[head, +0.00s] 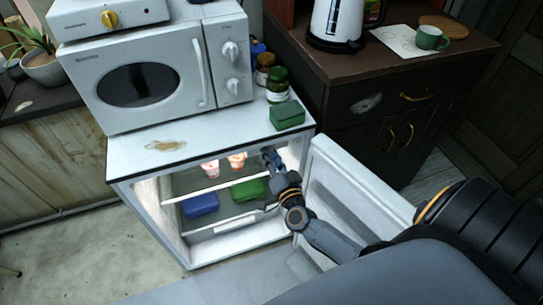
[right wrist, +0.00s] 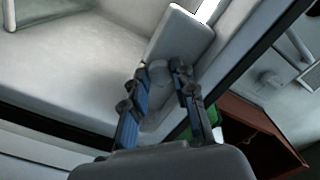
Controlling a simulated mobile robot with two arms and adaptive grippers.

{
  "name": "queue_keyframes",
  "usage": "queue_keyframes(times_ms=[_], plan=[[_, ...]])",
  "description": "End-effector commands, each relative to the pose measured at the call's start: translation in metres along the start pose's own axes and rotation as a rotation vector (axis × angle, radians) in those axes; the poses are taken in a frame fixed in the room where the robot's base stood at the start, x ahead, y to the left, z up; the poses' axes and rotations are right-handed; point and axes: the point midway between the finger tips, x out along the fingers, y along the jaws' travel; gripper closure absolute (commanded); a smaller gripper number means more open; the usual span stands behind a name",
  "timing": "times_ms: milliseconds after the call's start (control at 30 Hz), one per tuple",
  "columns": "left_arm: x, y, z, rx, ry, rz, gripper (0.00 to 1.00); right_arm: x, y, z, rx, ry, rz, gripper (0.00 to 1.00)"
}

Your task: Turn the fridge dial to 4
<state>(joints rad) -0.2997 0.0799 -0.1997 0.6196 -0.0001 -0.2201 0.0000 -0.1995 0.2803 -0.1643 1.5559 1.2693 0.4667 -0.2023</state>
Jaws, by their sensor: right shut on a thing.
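The small white fridge (head: 222,135) stands open, with its door (head: 345,195) swung out to the right. My right arm reaches into the lit interior, and my right gripper (head: 270,156) is at the upper right inside. In the right wrist view my right gripper (right wrist: 163,80) has its fingers on both sides of a pale grey round dial (right wrist: 158,72) below a light grey housing (right wrist: 180,38). It is shut on this dial. The fingers partly cover the dial, and no numbers can be read. In the head view the dial is hidden. My left gripper is not in view.
Inside the fridge are a wire shelf, a blue box (head: 201,205), a green box (head: 252,188) and pinkish cups (head: 210,169). A microwave (head: 150,75), jars (head: 277,85) and a green container (head: 287,116) stand on top. A dark cabinet (head: 375,95) is behind the door.

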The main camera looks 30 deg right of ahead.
Motion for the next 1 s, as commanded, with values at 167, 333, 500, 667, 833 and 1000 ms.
queue_keyframes(times_ms=[167, 333, 500, 667, 833, 1000], plan=[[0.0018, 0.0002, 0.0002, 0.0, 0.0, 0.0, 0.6, -0.0005, 0.0006, 0.0009, 0.128, 0.0, 0.002, 1.0], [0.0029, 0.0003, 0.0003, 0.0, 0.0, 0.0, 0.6, -0.0003, 0.0008, 0.0006, 0.215, 0.0, 0.002, 1.0], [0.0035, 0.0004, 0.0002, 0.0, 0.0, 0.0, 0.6, -0.0004, 0.0005, 0.0006, 0.267, 0.0, 0.001, 1.0], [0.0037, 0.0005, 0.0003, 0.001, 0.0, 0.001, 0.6, -0.0004, 0.0003, 0.0005, 0.289, 0.0, 0.001, 1.0], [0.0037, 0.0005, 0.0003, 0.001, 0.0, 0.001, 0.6, -0.0004, 0.0003, 0.0004, 0.296, 0.0, 0.002, 1.0], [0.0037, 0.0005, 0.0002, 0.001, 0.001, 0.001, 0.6, -0.0003, 0.0003, 0.0004, 0.295, 0.0, 0.002, 1.0]])
